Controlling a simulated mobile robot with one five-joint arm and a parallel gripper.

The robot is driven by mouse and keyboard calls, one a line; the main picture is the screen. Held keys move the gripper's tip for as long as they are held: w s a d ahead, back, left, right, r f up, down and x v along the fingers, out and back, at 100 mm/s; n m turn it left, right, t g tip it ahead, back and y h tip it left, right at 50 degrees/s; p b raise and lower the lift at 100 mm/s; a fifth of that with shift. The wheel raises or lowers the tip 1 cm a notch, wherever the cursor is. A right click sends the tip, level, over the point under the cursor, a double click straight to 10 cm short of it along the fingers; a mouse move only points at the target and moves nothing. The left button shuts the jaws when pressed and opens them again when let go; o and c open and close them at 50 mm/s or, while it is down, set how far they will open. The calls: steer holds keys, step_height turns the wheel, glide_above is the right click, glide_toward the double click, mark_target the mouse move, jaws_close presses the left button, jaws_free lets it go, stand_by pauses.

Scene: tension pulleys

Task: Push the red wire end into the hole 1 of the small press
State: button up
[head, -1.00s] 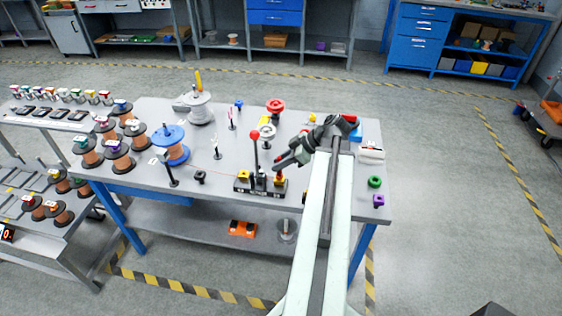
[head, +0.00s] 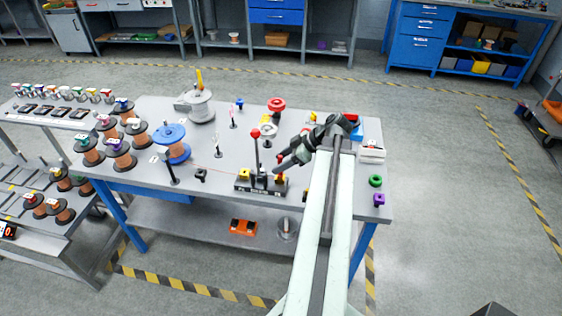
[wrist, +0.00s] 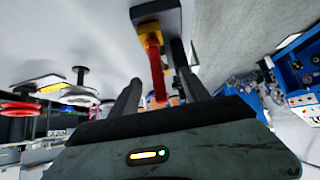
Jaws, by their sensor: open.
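The small press (head: 243,186) stands near the table's front edge, with a tall lever and red knob (head: 255,133). A yellow part sits at its left, and small yellow and red parts show at its right end. My gripper (head: 276,169) is open just above and beside that right end. In the wrist view, a red rod-like piece (wrist: 154,66), probably the red wire end, hangs below a yellow part (wrist: 148,32) on a dark block. It appears between my open fingers (wrist: 158,82); I cannot tell whether they touch it. Hole 1 cannot be made out.
A blue spool (head: 170,138) stands left of the press, with a thin reddish line running toward the press. Dark posts and a red wheel (head: 276,104) stand behind. Green and purple parts lie at the table's right. Some tabletop left of the press is clear.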

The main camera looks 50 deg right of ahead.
steer(key=shift+r, duration=0.1)
stand_by(0.3)
steer(key=p+v, duration=0.5)
steer(key=v, duration=0.2)
stand_by(0.6)
stand_by(0.5)
